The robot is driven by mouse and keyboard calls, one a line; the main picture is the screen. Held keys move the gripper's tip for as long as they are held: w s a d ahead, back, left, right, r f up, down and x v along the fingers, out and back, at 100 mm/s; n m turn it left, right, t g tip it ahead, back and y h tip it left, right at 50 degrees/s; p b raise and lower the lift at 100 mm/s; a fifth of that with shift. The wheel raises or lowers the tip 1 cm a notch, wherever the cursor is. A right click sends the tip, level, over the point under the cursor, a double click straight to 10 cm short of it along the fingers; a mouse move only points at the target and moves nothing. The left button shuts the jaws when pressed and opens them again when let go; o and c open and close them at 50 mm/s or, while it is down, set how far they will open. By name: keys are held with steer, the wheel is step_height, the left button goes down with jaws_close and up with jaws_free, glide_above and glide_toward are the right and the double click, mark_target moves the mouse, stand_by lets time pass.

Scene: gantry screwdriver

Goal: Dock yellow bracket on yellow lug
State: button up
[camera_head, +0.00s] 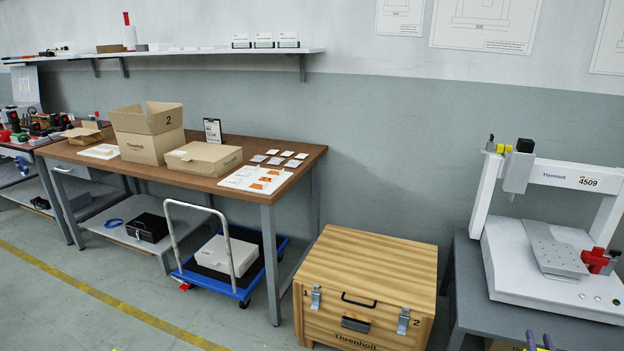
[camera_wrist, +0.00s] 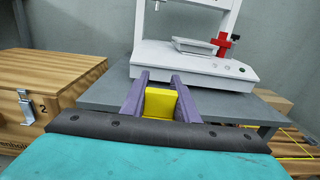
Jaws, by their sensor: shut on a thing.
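My gripper (camera_wrist: 161,80) has two purple fingers, shut on the yellow bracket (camera_wrist: 160,104), a yellow block seen between them in the wrist view. In the head view only the purple fingertips (camera_head: 538,341) show at the bottom edge, in front of the grey table. A small yellow part (camera_head: 490,146), which looks like the yellow lug, sits at the top left of the white gantry machine (camera_head: 575,172). The bracket is well below and apart from it. I cannot make out the lug in the wrist view.
The gantry stands on a grey table (camera_head: 463,275), with a tilted grey plate (camera_head: 552,249) and a red part (camera_head: 596,260) on its base. A wooden chest (camera_head: 385,255) is left of the table. A blue trolley (camera_head: 240,292) is under the workbench (camera_head: 288,176).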

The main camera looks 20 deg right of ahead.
steer(key=w+a+r+n+t+y, duration=0.2)
steer(key=w+a+r+n+y, duration=0.35)
steer(key=w+a, duration=0.9)
steer(key=w+a+r+n+t+y, duration=0.25)
steer(key=w+a+r+y, duration=0.55)
steer(key=w+a, duration=0.65)
steer(key=w+a+r+n+g+y, duration=0.2)
steer(key=a+r+n+y, duration=0.1)
steer(key=a, duration=0.6)
steer(key=w+a+r+n+g+y, duration=0.1)
steer(key=w+a+r+n+y, duration=0.15)
steer(key=a, duration=0.65)
steer(key=w+a+r+n+g+y, duration=0.1)
steer(key=a+r+n+g+y, duration=0.2)
steer(key=a, duration=0.5)
steer(key=s+a+f+n+g+y, duration=0.2)
steer(key=s+a+y, duration=0.2)
steer(key=a, duration=0.1)
step_height(320, 180, up, 12)
steer(key=p, duration=1.9)
steer(key=shift+p, duration=0.35)
steer(key=shift+s, duration=0.1)
